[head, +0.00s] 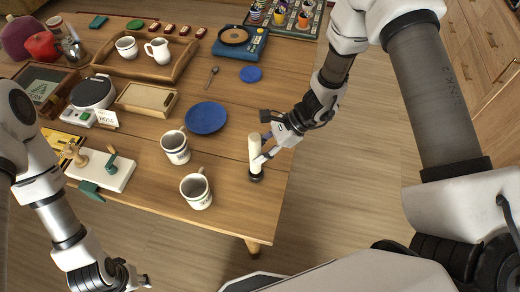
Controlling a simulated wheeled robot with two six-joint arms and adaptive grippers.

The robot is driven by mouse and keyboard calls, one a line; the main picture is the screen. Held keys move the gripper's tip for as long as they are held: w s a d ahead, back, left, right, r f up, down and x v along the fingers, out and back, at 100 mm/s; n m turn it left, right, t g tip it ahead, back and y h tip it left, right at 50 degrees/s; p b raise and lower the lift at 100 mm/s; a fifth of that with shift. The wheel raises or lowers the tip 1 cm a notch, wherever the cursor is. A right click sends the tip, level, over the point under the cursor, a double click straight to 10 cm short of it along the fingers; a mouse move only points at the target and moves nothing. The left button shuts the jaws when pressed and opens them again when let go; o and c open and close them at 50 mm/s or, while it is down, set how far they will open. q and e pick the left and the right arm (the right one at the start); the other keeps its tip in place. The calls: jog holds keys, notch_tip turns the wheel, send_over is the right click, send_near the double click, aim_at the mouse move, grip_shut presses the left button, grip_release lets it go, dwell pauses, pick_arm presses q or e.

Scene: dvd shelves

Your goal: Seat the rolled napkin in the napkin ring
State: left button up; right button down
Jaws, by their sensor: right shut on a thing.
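The rolled napkin (255,152) is a cream cylinder standing about upright near the right edge of the wooden table. My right gripper (262,147) is shut on it from the right, around its upper and middle part. A small dark ring (256,177), which looks like the napkin ring, is at the napkin's lower end on the table. I cannot tell whether the napkin's end is inside the ring or just above it. My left gripper (143,280) is at the bottom left, off the table's front edge and far from the napkin. Its fingers are too small to read.
Two white mugs (196,190) (175,148) and a blue plate (206,118) stand left of the napkin. Floor is open to the right.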

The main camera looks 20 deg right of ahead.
aim_at(261, 169)
jog(key=shift+f, duration=0.1)
dwell(0.5)
jog(key=shift+b, duration=0.6)
dwell(1.0)
jog(key=shift+f, duration=0.1)
jog(key=shift+f+b, duration=0.35)
jog(key=shift+b, duration=0.1)
jog(key=shift+f+b, duration=1.55)
jog(key=c, duration=0.7)
grip_release()
jog(key=shift+r, duration=0.1)
